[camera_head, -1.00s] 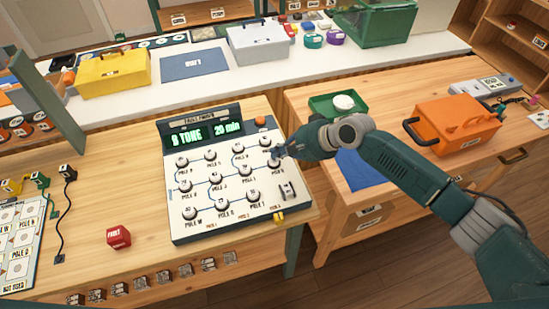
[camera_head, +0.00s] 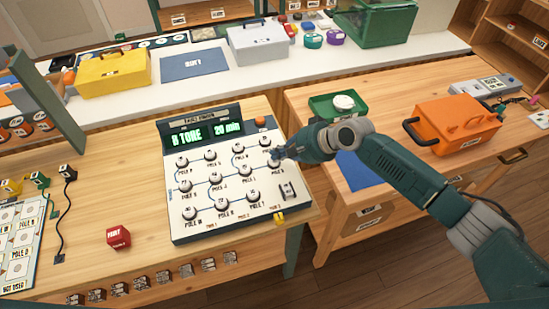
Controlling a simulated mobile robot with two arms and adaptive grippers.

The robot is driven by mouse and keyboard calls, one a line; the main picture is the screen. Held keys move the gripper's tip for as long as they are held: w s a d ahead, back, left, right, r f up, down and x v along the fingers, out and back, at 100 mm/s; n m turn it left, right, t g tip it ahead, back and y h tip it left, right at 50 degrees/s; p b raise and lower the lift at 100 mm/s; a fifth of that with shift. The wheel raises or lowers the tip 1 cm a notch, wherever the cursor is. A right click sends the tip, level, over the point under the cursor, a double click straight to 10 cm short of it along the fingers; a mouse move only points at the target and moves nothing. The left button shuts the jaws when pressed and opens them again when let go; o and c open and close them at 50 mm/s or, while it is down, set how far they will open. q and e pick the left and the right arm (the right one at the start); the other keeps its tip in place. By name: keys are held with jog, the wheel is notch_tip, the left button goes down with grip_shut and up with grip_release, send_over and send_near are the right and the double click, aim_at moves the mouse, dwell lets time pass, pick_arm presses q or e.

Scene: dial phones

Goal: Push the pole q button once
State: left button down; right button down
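A white panel (camera_head: 200,230) with a dark display reading "B TONE" and "20 min" lies on the wooden table. It carries several round silver-and-white buttons with pole labels, many too small to read surely. I cannot tell for sure which one is the pole q button. My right gripper (camera_head: 278,155) is at the panel's right edge, its tip over or touching a button (camera_head: 274,163) in the right column, which it partly hides. Whether its fingers are open or shut is unclear. My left gripper is not in view.
An orange knob (camera_head: 261,122) sits on the panel's top right and a switch (camera_head: 287,190) at its lower right. A red cube (camera_head: 118,237) lies left of the panel. A green tray (camera_head: 322,108) and an orange case (camera_head: 455,125) stand on the right table.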

jog(key=shift+f, duration=0.35)
dwell(0.4)
jog(key=shift+r+p, duration=0.75)
jog(key=shift+p, duration=0.05)
jog(key=shift+s, duration=0.1)
notch_tip(320, 180, up, 6)
jog(key=p, duration=0.6)
jog(key=shift+r, duration=0.1)
